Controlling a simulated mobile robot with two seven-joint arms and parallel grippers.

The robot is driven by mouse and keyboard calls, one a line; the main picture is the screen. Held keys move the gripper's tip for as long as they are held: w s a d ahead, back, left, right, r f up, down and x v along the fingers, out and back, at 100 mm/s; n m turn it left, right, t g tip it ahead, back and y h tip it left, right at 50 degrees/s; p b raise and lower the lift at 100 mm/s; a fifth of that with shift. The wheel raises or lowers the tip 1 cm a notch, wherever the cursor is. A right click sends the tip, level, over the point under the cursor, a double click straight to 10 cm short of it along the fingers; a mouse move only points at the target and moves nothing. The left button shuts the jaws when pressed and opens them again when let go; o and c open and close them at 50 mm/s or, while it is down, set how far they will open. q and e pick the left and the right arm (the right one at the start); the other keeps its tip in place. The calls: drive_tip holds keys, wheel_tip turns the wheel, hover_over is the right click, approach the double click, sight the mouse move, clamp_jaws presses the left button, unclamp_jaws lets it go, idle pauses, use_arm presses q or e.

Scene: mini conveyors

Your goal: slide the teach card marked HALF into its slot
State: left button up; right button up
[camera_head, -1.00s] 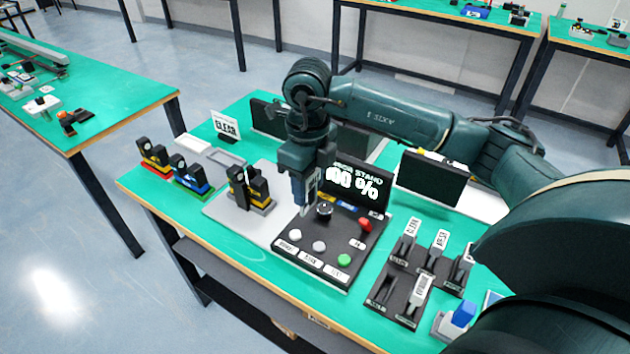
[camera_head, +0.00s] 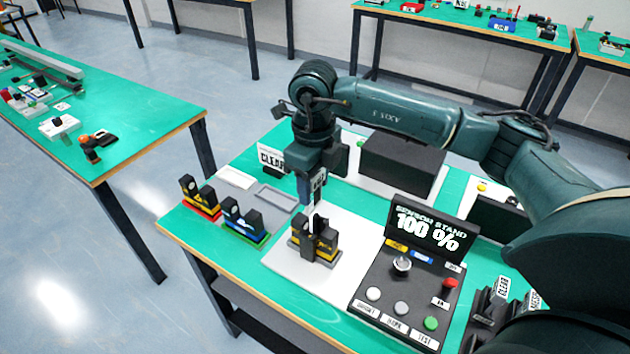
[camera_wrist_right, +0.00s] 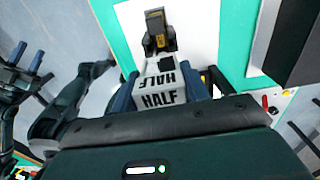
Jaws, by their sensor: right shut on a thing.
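My right gripper (camera_head: 316,190) is shut on the white HALF card (camera_wrist_right: 162,90). Its blue fingers grip both sides of the card in the wrist view, where HALF reads clearly. In the head view the card (camera_head: 312,215) hangs upright just above or at a small black-and-yellow sensor stand (camera_head: 318,246) on a white plate. I cannot tell whether it touches the stand. A slot for the card cannot be made out. In the wrist view, what looks like my left gripper (camera_wrist_right: 28,60) is at the left edge, its two fingers apart and empty.
Right of the stand is a black control panel (camera_head: 392,295) with buttons and a screen reading 100 %. A CLEAR sign (camera_head: 270,158) stands behind. Other cards (camera_head: 503,288) stand in a black rack at right.

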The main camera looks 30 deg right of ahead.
sight(314, 208)
use_arm(q)
drive_tip(key=shift+s, duration=0.1)
use_arm(e)
drive_tip(key=shift+s, duration=0.1)
wheel_tip(314, 208, down, 3)
drive_tip(key=b, duration=0.3)
drive_tip(key=shift+f+b, duration=0.7)
drive_tip(key=shift+f, duration=0.15)
use_arm(q)
drive_tip(key=shift+w+d+f+m+t+h, duration=0.15)
drive_tip(key=shift+w+d+t+h, duration=0.1)
drive_tip(key=shift+d, duration=0.2)
drive_tip(key=shift+w+d+f+m+t+h, duration=0.15)
drive_tip(key=shift+w+d+h, duration=0.1)
drive_tip(key=shift+d, duration=0.15)
drive_tip(key=shift+s+f, duration=0.1)
drive_tip(key=shift+f, duration=0.1)
drive_tip(key=shift+f+b, duration=0.1)
drive_tip(key=shift+b, duration=0.2)
